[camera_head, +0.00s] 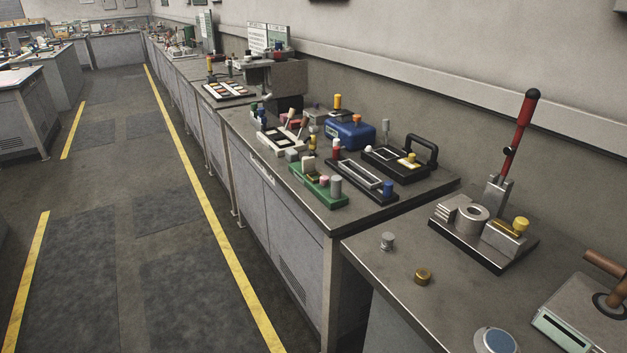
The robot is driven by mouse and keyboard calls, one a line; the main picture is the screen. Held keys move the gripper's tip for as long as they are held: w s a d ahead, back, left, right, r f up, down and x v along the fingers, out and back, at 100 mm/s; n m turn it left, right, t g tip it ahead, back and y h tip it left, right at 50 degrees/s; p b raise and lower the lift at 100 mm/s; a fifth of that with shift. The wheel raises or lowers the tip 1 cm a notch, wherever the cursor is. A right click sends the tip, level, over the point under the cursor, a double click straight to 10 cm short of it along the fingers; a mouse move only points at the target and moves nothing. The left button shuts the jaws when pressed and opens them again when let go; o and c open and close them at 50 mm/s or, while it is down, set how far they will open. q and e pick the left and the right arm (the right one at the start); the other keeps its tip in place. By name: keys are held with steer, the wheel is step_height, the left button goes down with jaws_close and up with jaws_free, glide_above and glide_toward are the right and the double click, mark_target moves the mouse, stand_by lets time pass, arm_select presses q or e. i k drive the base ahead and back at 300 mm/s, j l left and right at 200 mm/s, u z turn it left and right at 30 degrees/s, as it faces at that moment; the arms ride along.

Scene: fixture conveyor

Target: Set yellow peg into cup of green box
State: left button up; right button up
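A green fixture (326,201) stands on the middle bench, with a grey cylinder and small pale and pink parts on it; I cannot make out an empty cup. A small yellow piece (312,143) shows just behind it. A yellow peg-like part (338,102) stands upright behind the blue box. Another yellow knob (521,224) sits on the metal lever fixture on the near bench. A pale box with a green front edge (562,335) is cut off at the lower right. I cannot tell which yellow part is the peg. Neither gripper is in view.
The blue box (350,133), a black fixture with a handle (421,150) and a dark rectangular frame (360,176) crowd the middle bench. A red-handled lever (520,130) rises from the near bench. A grey knob (387,241) and brass knob (423,275) lie nearby. The aisle at left is clear.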

mark_target(316, 174)
steer(key=i+j, duration=0.2)
steer(key=i, duration=0.15)
steer(key=i+j+u, duration=0.1)
steer(key=i, duration=0.25)
steer(key=i+j, duration=0.25)
steer(key=i+u, duration=0.05)
steer(key=i, duration=0.05)
